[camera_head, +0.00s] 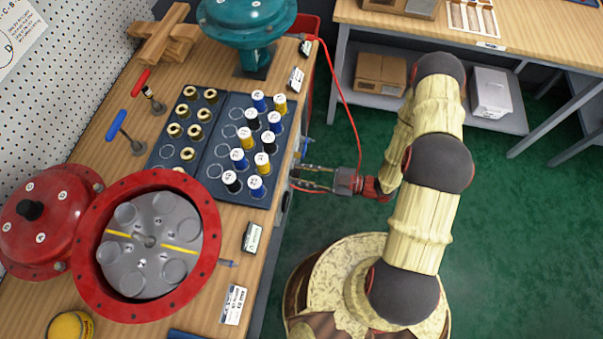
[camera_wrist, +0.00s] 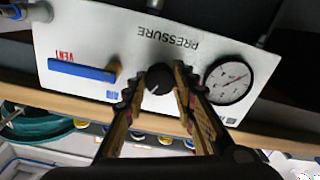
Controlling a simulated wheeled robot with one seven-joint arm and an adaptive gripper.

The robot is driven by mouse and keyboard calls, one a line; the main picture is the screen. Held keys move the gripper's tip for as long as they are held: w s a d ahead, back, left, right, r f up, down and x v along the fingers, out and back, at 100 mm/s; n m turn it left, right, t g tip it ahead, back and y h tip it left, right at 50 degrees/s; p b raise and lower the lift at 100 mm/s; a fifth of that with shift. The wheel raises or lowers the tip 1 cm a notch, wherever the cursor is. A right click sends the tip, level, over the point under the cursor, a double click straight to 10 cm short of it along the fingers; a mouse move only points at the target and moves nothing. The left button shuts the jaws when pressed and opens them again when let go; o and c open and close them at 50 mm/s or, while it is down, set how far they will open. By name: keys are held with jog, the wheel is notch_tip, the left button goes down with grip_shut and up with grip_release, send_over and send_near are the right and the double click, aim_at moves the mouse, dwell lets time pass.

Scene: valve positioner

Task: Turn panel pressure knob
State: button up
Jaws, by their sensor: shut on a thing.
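The black pressure knob (camera_wrist: 160,79) is on a white panel (camera_wrist: 200,25), seen upside down in the wrist view, near the printed word PRESSURE. My gripper (camera_wrist: 158,85) is shut on the knob, with one finger on each side of it. In the head view my gripper (camera_head: 310,180) reaches to the front side of the workbench, where the panel and knob are hidden. A round gauge (camera_wrist: 228,81) with a white face sits right of the knob in the wrist view. A blue lever (camera_wrist: 82,70) by the word VENT sits left of it.
The wooden workbench (camera_head: 225,265) holds a red open housing (camera_head: 88,262), a tray of numbered cylinders (camera_head: 215,185) and a teal actuator (camera_head: 247,22). A red hose (camera_head: 350,110) hangs beside my arm. A second bench (camera_head: 540,45) stands at the back right.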

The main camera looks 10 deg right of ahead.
jog(key=shift+c, duration=0.7)
jog(key=shift+f+m+p, duration=0.2)
jog(key=shift+m+p, duration=1)
jog(key=shift+m, duration=14.2)
